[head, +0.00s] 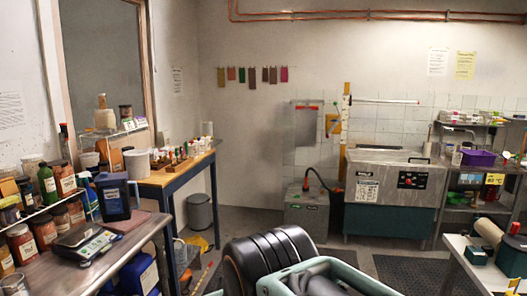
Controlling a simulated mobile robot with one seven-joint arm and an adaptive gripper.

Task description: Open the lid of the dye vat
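The dye vat (390,218) appears to be the wide steel and teal unit against the back wall, right of centre. Its flat steel lid (388,157) lies on top and looks closed. A dark control panel (412,180) and a white label sit on its front. My gripper is not in view. Dark rounded and teal parts at the bottom centre seem to be my own body, well short of the vat.
A grey-green box (307,212) with a hose stands left of the vat. A steel shelf unit (468,214) stands close on its right. Cluttered benches line the left, and a white table (462,262) is at lower right. Dark mats (410,271) cover floor before the vat.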

